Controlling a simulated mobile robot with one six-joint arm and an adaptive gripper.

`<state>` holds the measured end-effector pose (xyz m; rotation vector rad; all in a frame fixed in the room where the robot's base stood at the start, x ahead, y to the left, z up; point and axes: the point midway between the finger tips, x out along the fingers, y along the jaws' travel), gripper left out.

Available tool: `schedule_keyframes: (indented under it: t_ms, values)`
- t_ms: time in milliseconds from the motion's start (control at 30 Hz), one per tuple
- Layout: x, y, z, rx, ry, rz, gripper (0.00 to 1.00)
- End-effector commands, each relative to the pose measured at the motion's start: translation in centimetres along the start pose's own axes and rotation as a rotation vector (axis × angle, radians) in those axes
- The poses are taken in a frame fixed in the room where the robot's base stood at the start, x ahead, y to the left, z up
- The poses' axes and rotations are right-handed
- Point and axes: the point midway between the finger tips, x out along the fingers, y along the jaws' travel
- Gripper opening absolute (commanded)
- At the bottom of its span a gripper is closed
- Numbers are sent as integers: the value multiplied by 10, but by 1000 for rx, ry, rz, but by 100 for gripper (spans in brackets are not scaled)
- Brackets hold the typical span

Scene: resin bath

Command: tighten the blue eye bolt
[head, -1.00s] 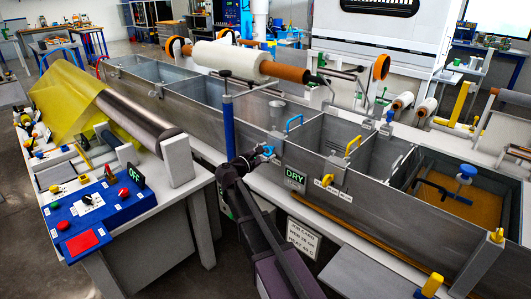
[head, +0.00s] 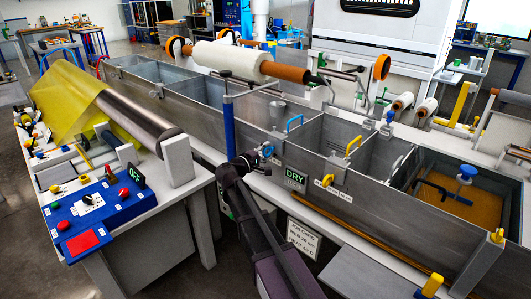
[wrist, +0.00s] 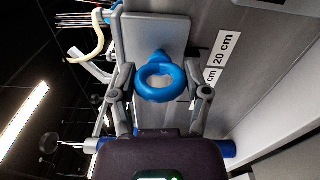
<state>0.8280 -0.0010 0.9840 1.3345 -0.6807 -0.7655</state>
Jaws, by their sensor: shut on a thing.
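The blue eye bolt (wrist: 160,97) shows large in the wrist view, its ring facing the camera and its shank side against a grey plate (wrist: 172,32). My gripper (wrist: 160,83) has one finger on each side of the ring and is shut on it. In the head view the eye bolt (head: 267,151) is small on the front wall of the long metal bath (head: 225,130), partly hidden by my gripper (head: 259,156). How far the bolt is screwed in is hidden.
A blue upright post (head: 229,125) stands just left of my gripper. A green DRY sign (head: 294,180) and a yellow eye bolt (head: 328,181) are to the right on the bath wall. A table with a blue control panel (head: 105,208) is at left.

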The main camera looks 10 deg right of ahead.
Motion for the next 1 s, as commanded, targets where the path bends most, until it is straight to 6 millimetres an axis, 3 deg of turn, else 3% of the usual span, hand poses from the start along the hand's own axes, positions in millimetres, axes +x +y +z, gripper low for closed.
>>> schedule_keyframes:
  t_ms: [267, 700, 733, 800, 833, 1000]
  values:
    - [2, 0, 2, 96, -7, -1, 14]
    - [2, 0, 3, 107, -7, -1, 14]
    - [2, 0, 3, 107, -7, -1, 67]
    - [2, 0, 2, 106, -7, -1, 88]
    - [1, 0, 2, 106, -6, -1, 96]
    - [1, 0, 1, 106, -3, 0, 96]
